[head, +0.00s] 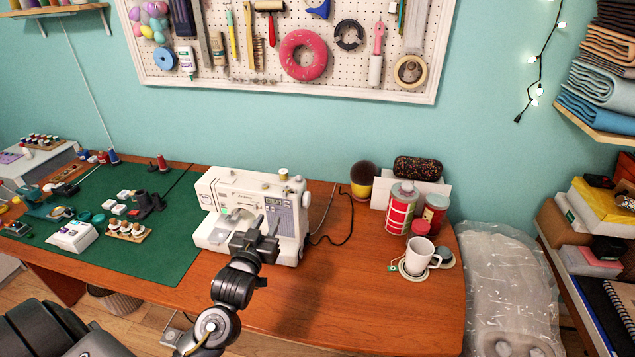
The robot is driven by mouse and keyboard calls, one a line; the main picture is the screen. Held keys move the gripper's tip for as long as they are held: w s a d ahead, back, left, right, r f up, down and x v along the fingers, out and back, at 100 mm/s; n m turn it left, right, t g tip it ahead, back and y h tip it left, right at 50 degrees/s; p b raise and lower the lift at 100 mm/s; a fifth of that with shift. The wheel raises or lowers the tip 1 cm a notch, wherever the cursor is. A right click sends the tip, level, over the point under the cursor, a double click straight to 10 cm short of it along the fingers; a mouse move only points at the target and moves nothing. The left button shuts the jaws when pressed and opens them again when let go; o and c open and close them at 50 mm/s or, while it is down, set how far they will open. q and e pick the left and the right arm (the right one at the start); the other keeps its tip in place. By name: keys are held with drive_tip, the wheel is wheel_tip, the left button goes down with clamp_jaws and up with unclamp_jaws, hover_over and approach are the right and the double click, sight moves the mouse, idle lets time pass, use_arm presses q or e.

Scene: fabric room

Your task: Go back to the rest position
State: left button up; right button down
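My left gripper (265,224) is in front of the white sewing machine (250,195) on the wooden table. Its arm comes up from the bottom of the head view. Its two dark fingers stand apart with a gap between them, and I see nothing held there. The gripper covers part of the machine's front; whether it touches the machine I cannot tell. My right gripper is not in view.
The table (350,300) is clear at its front middle. A white mug (418,254), red tins (401,212) and a dark patterned case (418,168) stand at its right. A green cutting mat (150,255) with several small items covers its left. A pegboard (340,85) hangs behind.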

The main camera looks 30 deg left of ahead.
use_arm(q)
drive_tip(key=s+d+f+m+g+h, duration=0.25)
drive_tip(key=s+d+f+g, duration=0.35)
drive_tip(key=s+d+f, duration=0.35)
drive_tip(key=s+d+f+m+g+h, duration=0.1)
drive_tip(key=s+d+f+g, duration=0.25)
drive_tip(key=s, duration=0.55)
drive_tip(key=s+d+f+m+g+h, duration=0.15)
drive_tip(key=s+f+g, duration=0.3)
drive_tip(key=s, duration=0.45)
wheel_tip(320, 180, down, 27)
drive_tip(key=s+g+b, duration=0.1)
drive_tip(key=s+b, duration=0.1)
drive_tip(key=s+a+f+g, duration=0.1)
drive_tip(key=s+a+f, duration=0.1)
drive_tip(key=s+f, duration=1.3)
drive_tip(key=shift+s+a+f+b, duration=0.35)
drive_tip(key=shift+f+b, duration=0.1)
drive_tip(key=shift+f, duration=0.15)
